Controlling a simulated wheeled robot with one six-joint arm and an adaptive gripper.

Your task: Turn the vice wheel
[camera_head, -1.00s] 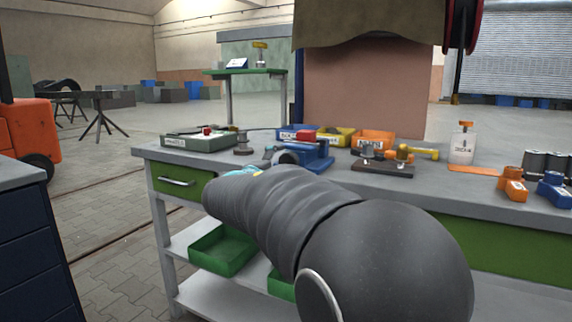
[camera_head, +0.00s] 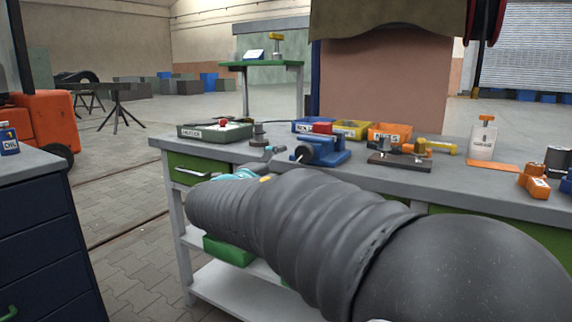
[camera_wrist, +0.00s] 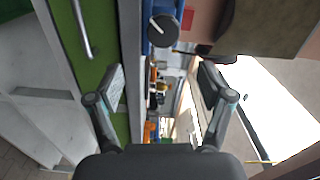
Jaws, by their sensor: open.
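A blue vice (camera_head: 328,153) stands on the grey workbench near its front edge. Its dark round wheel (camera_head: 305,154) faces the front left in the head view. In the wrist view the wheel (camera_wrist: 165,27) is a dark disc with a pale handle, near the top of the picture, with part of the blue vice (camera_wrist: 146,32) beside it. My gripper (camera_wrist: 162,72) is open and empty; its fingers are apart, and the wheel appears beyond the fingertips, not between them. In the head view my arm hides most of the gripper.
On the workbench (camera_head: 462,184) a grey tray (camera_head: 213,133), parts bins (camera_head: 389,131), a dark block with fittings (camera_head: 400,161) and a white bottle (camera_head: 483,142) stand around the vice. A blue drawer cabinet (camera_head: 45,240) is at left. Open floor lies between cabinet and bench.

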